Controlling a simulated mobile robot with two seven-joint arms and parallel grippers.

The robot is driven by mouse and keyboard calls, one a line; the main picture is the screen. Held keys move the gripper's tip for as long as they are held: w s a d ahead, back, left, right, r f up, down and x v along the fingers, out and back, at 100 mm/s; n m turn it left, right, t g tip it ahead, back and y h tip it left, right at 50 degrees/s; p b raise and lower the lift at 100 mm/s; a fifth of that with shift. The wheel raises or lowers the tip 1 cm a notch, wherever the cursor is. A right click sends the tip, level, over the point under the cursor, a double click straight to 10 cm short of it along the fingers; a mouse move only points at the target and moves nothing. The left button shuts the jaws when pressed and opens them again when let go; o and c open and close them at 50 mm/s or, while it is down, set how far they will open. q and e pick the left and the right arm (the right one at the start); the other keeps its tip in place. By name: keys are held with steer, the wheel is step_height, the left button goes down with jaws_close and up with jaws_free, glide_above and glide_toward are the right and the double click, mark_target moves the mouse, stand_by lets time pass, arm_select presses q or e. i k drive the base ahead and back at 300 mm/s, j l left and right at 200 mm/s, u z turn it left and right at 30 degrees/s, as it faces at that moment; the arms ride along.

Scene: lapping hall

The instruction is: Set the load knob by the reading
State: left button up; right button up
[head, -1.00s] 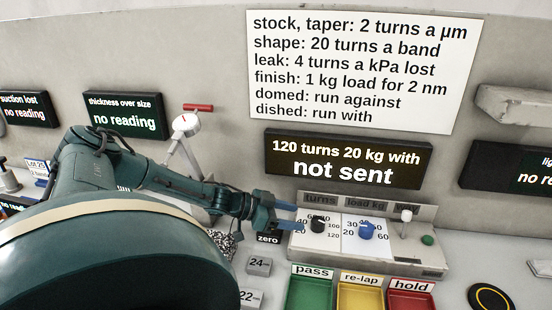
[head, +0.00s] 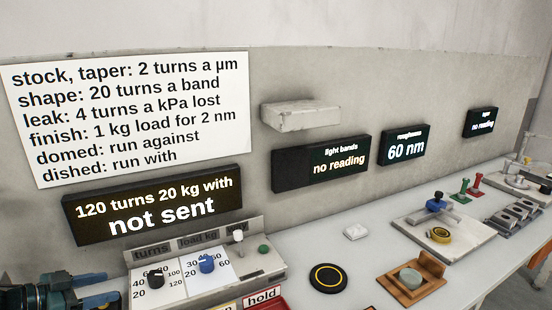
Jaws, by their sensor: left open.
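The blue load knob (head: 207,264) sits on the white "load kg" dial of the control box (head: 265,264). The black turns knob (head: 155,279) is just left of it. The setting display (head: 155,207) reads "120 turns 20 kg with" and "not sent". The roughness display (head: 405,147) reads 60 nm. The rule sheet (head: 127,115) says finish: 1 kg load for 2 nm. My left gripper (head: 106,289) is open at the lower left, left of the turns knob and apart from the load knob. My right gripper is out of view.
A white-topped lever (head: 238,240) and a green button (head: 263,249) are right of the load knob. The light bands (head: 322,162) and taper (head: 481,122) displays read "no reading". A black disc with a yellow ring (head: 328,278) lies on the bench. Bare bench lies around it.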

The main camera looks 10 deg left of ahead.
mark_target(206, 264)
steer(key=k+l, duration=0.2)
steer(key=l, duration=0.2)
steer(key=k+l, duration=0.2)
steer(key=l, duration=0.15)
steer(key=k+l, duration=0.25)
steer(key=l, duration=0.15)
